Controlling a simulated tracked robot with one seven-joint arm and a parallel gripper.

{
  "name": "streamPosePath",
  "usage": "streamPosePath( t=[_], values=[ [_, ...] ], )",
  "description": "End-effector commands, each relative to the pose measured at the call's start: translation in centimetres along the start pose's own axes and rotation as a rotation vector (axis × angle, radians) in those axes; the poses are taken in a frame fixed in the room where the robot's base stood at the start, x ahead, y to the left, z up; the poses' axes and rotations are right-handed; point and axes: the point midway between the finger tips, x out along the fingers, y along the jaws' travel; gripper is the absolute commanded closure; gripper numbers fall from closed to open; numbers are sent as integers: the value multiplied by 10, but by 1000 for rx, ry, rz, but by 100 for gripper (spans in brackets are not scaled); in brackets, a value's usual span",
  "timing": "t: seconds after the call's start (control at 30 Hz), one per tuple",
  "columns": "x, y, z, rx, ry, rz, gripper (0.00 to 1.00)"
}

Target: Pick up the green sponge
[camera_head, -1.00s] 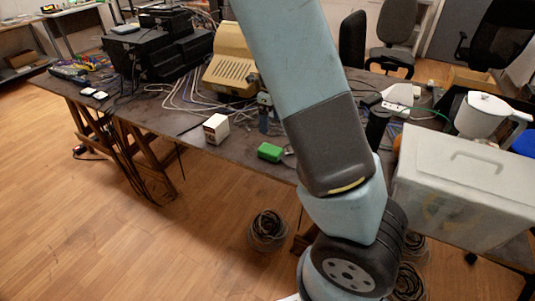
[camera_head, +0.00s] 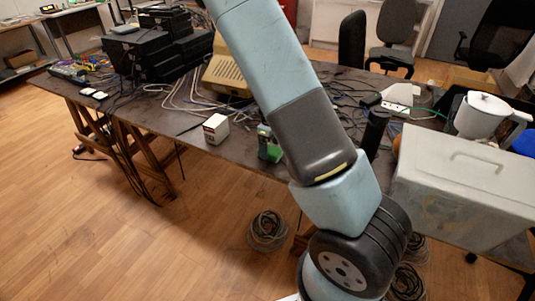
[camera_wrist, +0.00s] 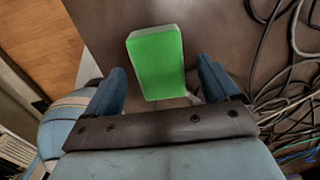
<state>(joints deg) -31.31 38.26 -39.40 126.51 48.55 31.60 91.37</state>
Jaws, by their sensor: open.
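The green sponge (camera_wrist: 155,62) is a bright green block on the dark table top. In the wrist view it appears between my two blue fingertips, with clear gaps on both sides. My gripper (camera_wrist: 161,70) is open and empty. In the head view my gripper (camera_head: 265,136) is right at the sponge (camera_head: 273,155) near the table's front edge, and hides part of it. I cannot tell exactly how far down the fingers reach beside the sponge.
A white box (camera_head: 216,129) stands left of the sponge on the table (camera_head: 160,115). Loose cables (camera_wrist: 285,60) lie to the right in the wrist view. A beige computer case (camera_head: 226,76) stands behind, and a large grey lidded bin (camera_head: 465,190) stands at the right.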

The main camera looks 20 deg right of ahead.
Motion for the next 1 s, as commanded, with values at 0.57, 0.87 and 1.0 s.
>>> streamPosePath(
  t=[0.57,0.87,1.0],
  values=[
    [21,0,0,-1,-1,0,22],
    [21,0,1,-1,-1,0,51],
    [21,0,1,-1,-1,0,64]
  ],
)
